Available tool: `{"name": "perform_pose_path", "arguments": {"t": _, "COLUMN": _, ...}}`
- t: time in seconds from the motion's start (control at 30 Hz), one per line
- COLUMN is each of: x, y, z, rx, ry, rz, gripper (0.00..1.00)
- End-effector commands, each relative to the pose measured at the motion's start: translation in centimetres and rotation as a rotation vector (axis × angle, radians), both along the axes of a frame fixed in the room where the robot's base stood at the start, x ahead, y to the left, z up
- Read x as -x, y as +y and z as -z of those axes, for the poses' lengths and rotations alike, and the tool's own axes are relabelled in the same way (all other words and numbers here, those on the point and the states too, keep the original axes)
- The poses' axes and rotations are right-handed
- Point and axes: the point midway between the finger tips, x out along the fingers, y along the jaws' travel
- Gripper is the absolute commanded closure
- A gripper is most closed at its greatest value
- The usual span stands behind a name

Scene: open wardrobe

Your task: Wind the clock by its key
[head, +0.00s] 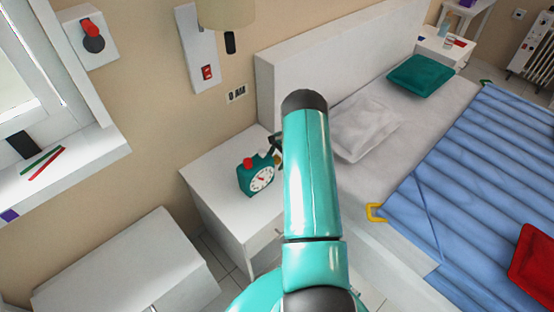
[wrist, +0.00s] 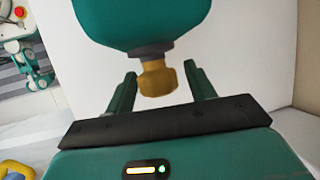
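The teal clock (head: 255,180) stands on the white bedside table with its white dial facing the front and a red knob on top. In the wrist view its teal body (wrist: 140,20) fills the top middle. The brass key (wrist: 157,80) sticks out from a dark collar on the clock toward my gripper. In the head view my gripper (head: 275,148) is by the clock's back right side, mostly hidden by my arm.
The white bedside table (head: 205,180) has free room left of the clock. The bed, with a white pillow (head: 365,125) and blue cover (head: 470,160), lies to the right. A yellow loop (head: 374,212) is at the bed's edge. A lamp (head: 228,12) hangs above.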

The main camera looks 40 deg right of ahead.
Motion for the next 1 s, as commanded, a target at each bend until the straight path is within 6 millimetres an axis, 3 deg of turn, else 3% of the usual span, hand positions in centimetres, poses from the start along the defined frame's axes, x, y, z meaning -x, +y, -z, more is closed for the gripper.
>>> {"name": "perform_pose_path", "arguments": {"t": 0.27, "x": 0.1, "y": -0.1, "z": 0.0, "rx": 0.001, "ry": 0.000, "rz": 0.000, "gripper": 0.43}}
{"name": "perform_pose_path", "arguments": {"t": 0.43, "x": 0.2, "y": -0.5, "z": -1.0, "rx": 0.003, "ry": -0.001, "rz": 0.001, "gripper": 0.43}}
{"name": "perform_pose_path", "arguments": {"t": 1.0, "x": 2.1, "y": -4.9, "z": -11.2, "rx": 0.003, "ry": -0.001, "rz": 0.001, "gripper": 0.43}}
